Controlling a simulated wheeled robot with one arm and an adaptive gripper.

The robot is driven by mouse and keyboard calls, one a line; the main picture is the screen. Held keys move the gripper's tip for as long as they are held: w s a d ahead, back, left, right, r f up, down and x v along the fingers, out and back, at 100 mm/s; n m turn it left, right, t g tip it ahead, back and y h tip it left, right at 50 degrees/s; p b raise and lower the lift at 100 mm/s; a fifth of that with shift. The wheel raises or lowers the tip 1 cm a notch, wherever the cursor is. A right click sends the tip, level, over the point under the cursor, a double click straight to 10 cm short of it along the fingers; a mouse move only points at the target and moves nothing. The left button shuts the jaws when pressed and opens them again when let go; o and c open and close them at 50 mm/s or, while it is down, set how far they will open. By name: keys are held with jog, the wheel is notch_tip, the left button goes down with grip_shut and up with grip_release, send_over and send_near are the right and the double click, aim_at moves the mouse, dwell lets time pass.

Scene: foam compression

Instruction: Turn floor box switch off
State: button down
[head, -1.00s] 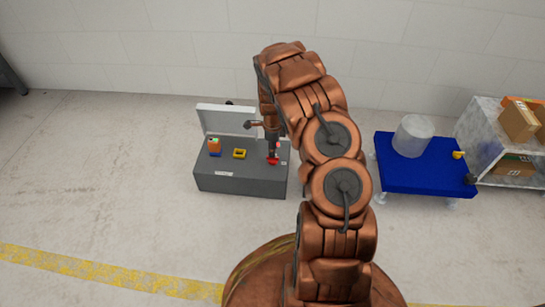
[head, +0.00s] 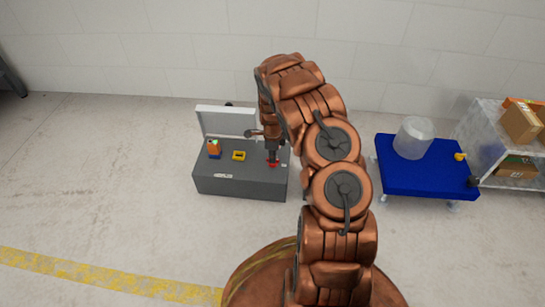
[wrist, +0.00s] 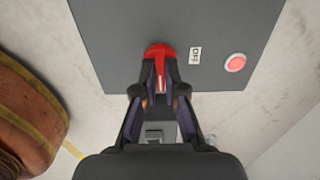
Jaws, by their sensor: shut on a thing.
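The floor box (head: 240,186) is a grey box with its pale lid (head: 226,121) raised at the back. Its red switch (head: 273,164) is at the right side of the top; in the wrist view the red switch handle (wrist: 160,50) lies between my fingertips. My gripper (wrist: 159,68) is shut on this handle and points down at the box top; in the head view it (head: 272,156) is above the same spot. An "OFF" label (wrist: 195,56) is right of the handle. The fingers hide part of the handle.
A round red button (wrist: 235,63) is on the box right of the label. An orange device (head: 214,147) and a yellow item (head: 239,155) sit on the box top. A blue cart (head: 425,178) with a clear container and a shelf with cardboard boxes (head: 520,123) stand to the right.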

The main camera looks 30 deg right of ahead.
jog(key=shift+r, duration=0.1)
dwell(0.3)
jog(key=shift+r+n+p, duration=0.1)
jog(key=shift+n+p, duration=0.8)
jog(key=shift+p, duration=0.3)
jog(key=n+p, duration=0.3)
jog(key=shift+n+p, duration=0.3)
jog(key=n+p, duration=0.3)
jog(key=shift+r+n, duration=0.1)
jog(key=shift+n, duration=0.2)
jog(key=n+p, duration=0.3)
jog(key=shift+n, duration=0.3)
jog(key=shift+n+p, duration=1.1)
jog(key=shift+n, duration=0.1)
jog(key=shift+w+f+n+p, duration=0.15)
jog(key=shift+n+p, duration=0.55)
jog(key=shift+n, duration=0.8)
jog(key=shift+f, duration=0.1)
